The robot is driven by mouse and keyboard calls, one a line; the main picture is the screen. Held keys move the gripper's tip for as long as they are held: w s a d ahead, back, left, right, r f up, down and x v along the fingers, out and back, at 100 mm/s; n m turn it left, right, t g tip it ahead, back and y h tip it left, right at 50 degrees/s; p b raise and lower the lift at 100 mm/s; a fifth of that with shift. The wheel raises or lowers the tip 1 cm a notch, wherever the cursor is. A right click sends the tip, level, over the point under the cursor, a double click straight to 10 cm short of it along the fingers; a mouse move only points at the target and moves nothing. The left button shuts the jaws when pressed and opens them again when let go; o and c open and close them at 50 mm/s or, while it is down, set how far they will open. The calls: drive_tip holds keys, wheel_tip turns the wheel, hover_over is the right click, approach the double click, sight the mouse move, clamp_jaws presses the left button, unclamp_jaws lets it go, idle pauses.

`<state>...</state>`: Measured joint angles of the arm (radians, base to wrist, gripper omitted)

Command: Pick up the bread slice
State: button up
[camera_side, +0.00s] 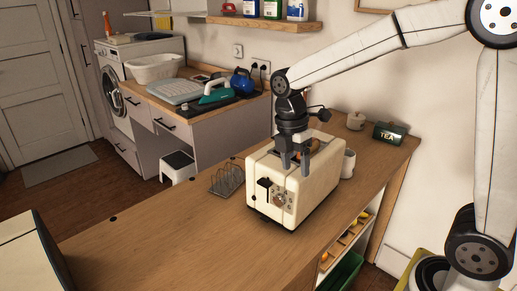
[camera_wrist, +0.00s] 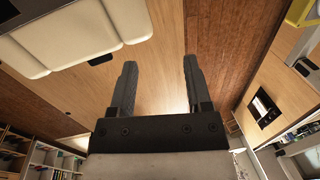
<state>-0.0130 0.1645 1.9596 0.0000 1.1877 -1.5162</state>
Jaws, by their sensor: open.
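The cream toaster (camera_side: 310,195) stands on the wooden counter, its lever and dial facing front left. A brownish patch (camera_side: 315,146) shows at its top, partly behind my gripper; I cannot tell surely whether it is the bread slice. My gripper (camera_side: 294,168) points down over the toaster's top in the side view, with its fingers apart. In the wrist view my gripper (camera_wrist: 158,78) is open with nothing between the fingers. No bread slice is clear in the wrist view.
A wire toast rack (camera_side: 227,179) stands left of the toaster. A white mug (camera_side: 348,163), a lidded pot (camera_side: 356,121) and a dark green TEA tin (camera_side: 390,134) stand behind it. The front left counter (camera_side: 150,240) is clear. A cream rounded object (camera_wrist: 75,35) fills the wrist view's upper left.

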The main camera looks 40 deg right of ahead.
drive_tip(key=w+d+r, duration=0.1)
drive_tip(key=w+d, duration=0.2)
drive_tip(key=d, duration=0.1)
drive_tip(key=w+d+r+t, duration=0.1)
drive_tip(key=w+d+r, duration=0.1)
drive_tip(key=w+d, duration=0.2)
drive_tip(key=w+d+r+n+t, duration=0.1)
drive_tip(key=w+d+r, duration=0.1)
drive_tip(key=w+d, duration=0.2)
drive_tip(key=shift+w+d, duration=0.2)
drive_tip(key=shift+w, duration=0.05)
drive_tip(key=shift+w+a+f, duration=0.1)
drive_tip(key=shift+f, duration=1.85)
drive_tip(key=shift+a+f, duration=0.1)
drive_tip(key=shift+f, duration=1.8)
clamp_jaws()
